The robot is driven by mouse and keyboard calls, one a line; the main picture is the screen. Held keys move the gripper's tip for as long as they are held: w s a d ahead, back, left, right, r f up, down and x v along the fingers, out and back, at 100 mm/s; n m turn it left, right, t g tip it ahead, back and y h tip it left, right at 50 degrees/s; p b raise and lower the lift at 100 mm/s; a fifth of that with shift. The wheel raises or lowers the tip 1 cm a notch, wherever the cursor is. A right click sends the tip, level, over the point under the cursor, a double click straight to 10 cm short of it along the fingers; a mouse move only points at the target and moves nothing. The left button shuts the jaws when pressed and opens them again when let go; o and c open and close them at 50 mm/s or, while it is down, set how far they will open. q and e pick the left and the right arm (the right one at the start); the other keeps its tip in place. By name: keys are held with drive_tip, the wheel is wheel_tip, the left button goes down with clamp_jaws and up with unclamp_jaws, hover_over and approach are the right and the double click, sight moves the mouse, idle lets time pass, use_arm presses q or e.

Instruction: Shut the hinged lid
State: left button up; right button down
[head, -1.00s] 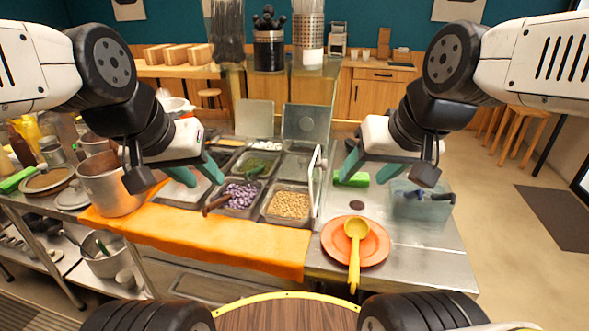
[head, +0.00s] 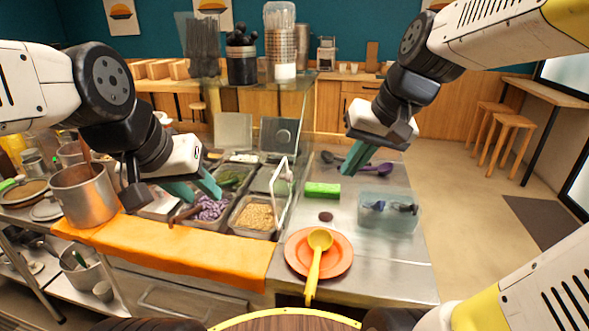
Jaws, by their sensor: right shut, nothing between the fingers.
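A hinged lid (head: 285,188) stands open, seen nearly edge-on at the right side of the tray of tan beans (head: 256,216). Two more lids stand raised behind the trays, a pale one (head: 233,130) and a grey one (head: 279,135). My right gripper (head: 351,161) is shut and empty, above the steel counter, to the right of the edge-on lid and apart from it. My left gripper (head: 194,194) is open, its fingers spread near the tray of purple beans (head: 212,209). It partly hides the trays at left.
A green block (head: 322,190), purple spoon (head: 377,169) and clear bin (head: 388,216) lie on the right counter. An orange plate (head: 338,262) holds a yellow ladle (head: 316,262) in front. A steel pot (head: 85,196) stands left. An orange cloth (head: 165,250) covers the front edge.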

drive_tip(key=w+d+f+m+g+y, duration=0.1)
drive_tip(key=w+f+y, duration=0.2)
drive_tip(key=w, duration=0.7)
drive_tip(key=w+d+f+m+g+y, duration=0.1)
drive_tip(key=w+d+f+y, duration=0.15)
drive_tip(key=w, duration=0.65)
drive_tip(key=a+r+x, duration=0.1)
drive_tip(key=x, duration=1.3)
drive_tip(key=shift+w+a+r, duration=0.25)
drive_tip(key=shift+a, duration=0.1)
drive_tip(key=shift+a, duration=0.1)
